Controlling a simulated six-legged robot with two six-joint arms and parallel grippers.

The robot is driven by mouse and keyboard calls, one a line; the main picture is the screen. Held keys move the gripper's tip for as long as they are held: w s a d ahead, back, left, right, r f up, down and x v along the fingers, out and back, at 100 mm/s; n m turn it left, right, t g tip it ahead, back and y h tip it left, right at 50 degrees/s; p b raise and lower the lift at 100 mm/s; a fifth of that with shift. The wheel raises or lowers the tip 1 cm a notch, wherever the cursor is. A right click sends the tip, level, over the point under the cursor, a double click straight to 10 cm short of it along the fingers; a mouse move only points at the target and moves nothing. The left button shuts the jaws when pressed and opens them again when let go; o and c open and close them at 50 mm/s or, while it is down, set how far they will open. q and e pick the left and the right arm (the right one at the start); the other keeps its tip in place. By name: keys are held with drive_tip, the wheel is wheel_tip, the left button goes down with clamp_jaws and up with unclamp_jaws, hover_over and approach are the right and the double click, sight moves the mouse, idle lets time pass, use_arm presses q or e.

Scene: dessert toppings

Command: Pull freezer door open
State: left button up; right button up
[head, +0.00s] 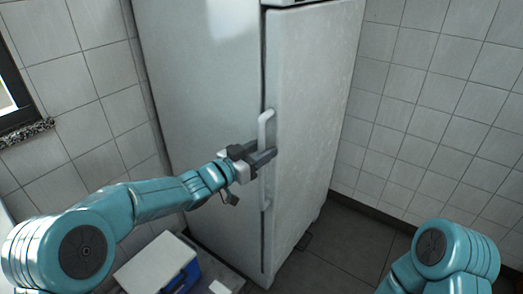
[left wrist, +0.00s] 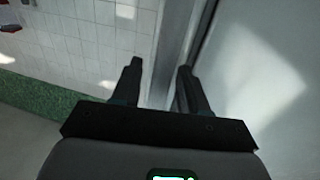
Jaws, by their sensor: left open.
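The tall white freezer (head: 208,110) stands against the tiled corner in the head view. Its door (head: 308,110) is the right-hand face and looks shut, with a dark seam along its left edge. A long white vertical handle (head: 266,125) runs down beside that seam. My left gripper (head: 268,156) is at the handle's middle and hides part of it. In the left wrist view its two fingers (left wrist: 160,78) are apart, with a pale vertical strip behind the gap. I cannot tell whether the fingers touch the handle. My right gripper is out of view.
A blue box with a white lid (head: 155,262) sits on the floor left of the freezer. Dark floor (head: 345,245) lies open to the right of the freezer. Tiled walls (head: 430,110) close in both sides, and a window ledge (head: 25,132) is at far left.

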use_arm(q)
drive_tip(key=shift+w+f, duration=0.1)
clamp_jaws()
drive_tip(key=shift+d, duration=0.1)
